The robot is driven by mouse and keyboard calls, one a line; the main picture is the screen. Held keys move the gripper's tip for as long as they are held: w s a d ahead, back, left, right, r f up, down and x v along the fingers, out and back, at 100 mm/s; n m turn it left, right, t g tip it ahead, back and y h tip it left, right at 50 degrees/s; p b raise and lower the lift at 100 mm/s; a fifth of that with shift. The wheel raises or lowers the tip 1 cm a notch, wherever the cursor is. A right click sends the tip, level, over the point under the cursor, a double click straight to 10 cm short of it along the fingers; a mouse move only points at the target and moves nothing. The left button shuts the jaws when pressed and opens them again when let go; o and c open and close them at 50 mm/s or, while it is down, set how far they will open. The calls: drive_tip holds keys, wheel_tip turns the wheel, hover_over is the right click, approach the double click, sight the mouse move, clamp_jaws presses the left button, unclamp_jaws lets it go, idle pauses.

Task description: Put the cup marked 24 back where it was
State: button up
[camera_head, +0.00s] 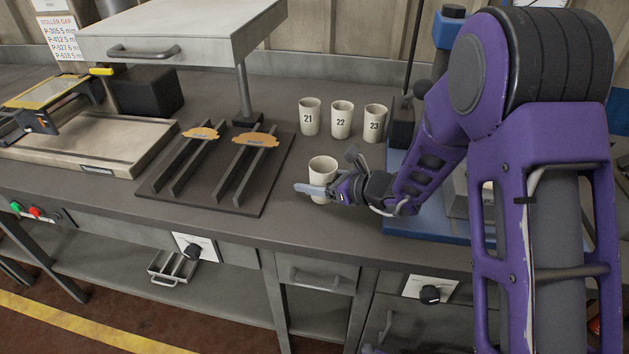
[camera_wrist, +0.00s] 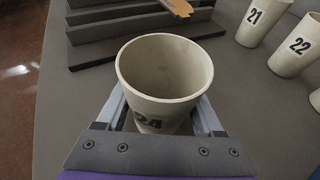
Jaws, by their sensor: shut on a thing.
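The cup marked 24 (camera_wrist: 165,85) is cream with black digits. It sits upright between the fingers of my gripper (camera_wrist: 163,118) in the wrist view, and it looks empty inside. In the head view the same cup (camera_head: 322,170) is at the bench's middle, in front of the row of cups. My gripper (camera_head: 318,190) is shut on it from the front right. I cannot tell whether the cup's base touches the bench. Cups 21 (camera_head: 309,117), 22 (camera_head: 341,120) and 23 (camera_head: 375,124) stand upright in a row behind it.
A dark rack (camera_head: 225,170) with upright rails and two orange-brown pieces lies left of the cup. A blue base (camera_head: 405,228) stands to the right, partly behind my arm. A grey raised box (camera_head: 180,30) overhangs the rack. Bare bench surrounds the cup.

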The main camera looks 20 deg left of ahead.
drive_tip(key=shift+f, duration=0.15)
drive_tip(key=o, duration=1.5)
drive_tip(key=shift+r, duration=0.2)
drive_tip(key=shift+d+r, duration=0.1)
drive_tip(key=shift+r, duration=0.05)
drive_tip(key=p+v, duration=0.1)
drive_tip(key=v, duration=1)
drive_tip(key=shift+d+r, duration=0.1)
drive_tip(key=shift+d, duration=0.25)
